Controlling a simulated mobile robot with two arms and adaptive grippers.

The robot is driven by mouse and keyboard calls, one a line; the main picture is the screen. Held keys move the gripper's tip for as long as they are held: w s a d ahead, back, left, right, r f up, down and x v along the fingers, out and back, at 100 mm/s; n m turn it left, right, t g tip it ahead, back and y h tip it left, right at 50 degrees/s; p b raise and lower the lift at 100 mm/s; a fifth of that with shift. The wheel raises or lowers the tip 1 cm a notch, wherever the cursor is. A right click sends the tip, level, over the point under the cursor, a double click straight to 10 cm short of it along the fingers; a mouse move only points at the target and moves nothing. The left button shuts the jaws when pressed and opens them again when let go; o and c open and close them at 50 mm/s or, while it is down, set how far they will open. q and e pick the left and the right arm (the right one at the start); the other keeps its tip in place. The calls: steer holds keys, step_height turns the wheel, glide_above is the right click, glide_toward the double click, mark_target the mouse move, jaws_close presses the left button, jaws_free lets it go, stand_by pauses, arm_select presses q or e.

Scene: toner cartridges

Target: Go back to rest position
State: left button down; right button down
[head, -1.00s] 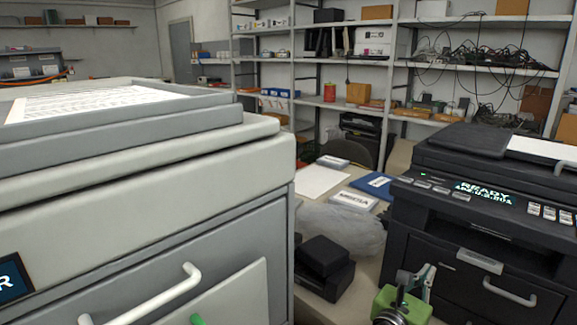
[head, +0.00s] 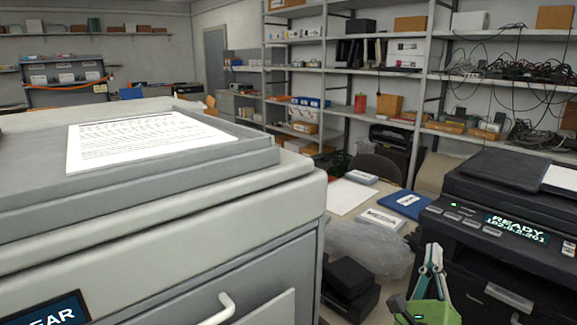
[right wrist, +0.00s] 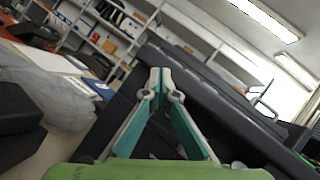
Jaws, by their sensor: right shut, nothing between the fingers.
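My right gripper (head: 434,248) has a green body and grey-and-teal fingers. In the head view it stands fingers up at the lower right, in front of the black printer (head: 465,268). In the right wrist view (right wrist: 160,72) its fingertips meet, with nothing between them. The black printer also fills much of the middle of that view, behind the fingers; I cannot tell the exact gap. My left gripper is not in view.
A large light-grey printer (head: 160,232) with a printed sheet (head: 148,140) fills the left. Between the printers are a black box (head: 350,280), a crumpled plastic bag (head: 370,248), a white MEDIA box (head: 381,219) and a blue box (head: 404,206). Loaded shelves (head: 350,73) stand behind.

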steer(key=s+a+f+n+g+y, duration=0.1)
steer(key=s+a+f+n+y, duration=0.15)
steer(key=a+n+y, duration=0.7)
steer(key=s+a+f+n+y, duration=0.25)
steer(key=a+n+y, duration=0.45)
steer(key=n, duration=0.5)
steer(key=s+a+f+n+g, duration=0.2)
steer(key=s+f+n+g, duration=0.15)
steer(key=f, duration=0.35)
steer(key=s+a+f+n+g, duration=0.2)
steer(key=s+f+n+g, duration=0.15)
steer(key=f+n, duration=0.2)
steer(key=s+d+f+n+g+h, duration=0.3)
steer(key=s+d+f+g, duration=0.25)
steer(key=s+f, duration=0.35)
steer(key=s+d+f+n+g+h, duration=0.2)
steer(key=s+d+f+g+h, duration=0.3)
steer(key=s, duration=0.6)
step_height(320, 180, down, 28)
steer(key=s+y, duration=0.1)
steer(key=s, duration=0.1)
steer(key=s+d+f, duration=0.2)
steer(key=s+f, duration=0.5)
steer(key=s, duration=0.1)
steer(key=s+d+f+g, duration=0.1)
steer(key=s+f, duration=0.7)
steer(key=s, duration=0.1)
steer(key=shift+d+f, duration=0.3)
steer(key=shift+d, duration=0.1)
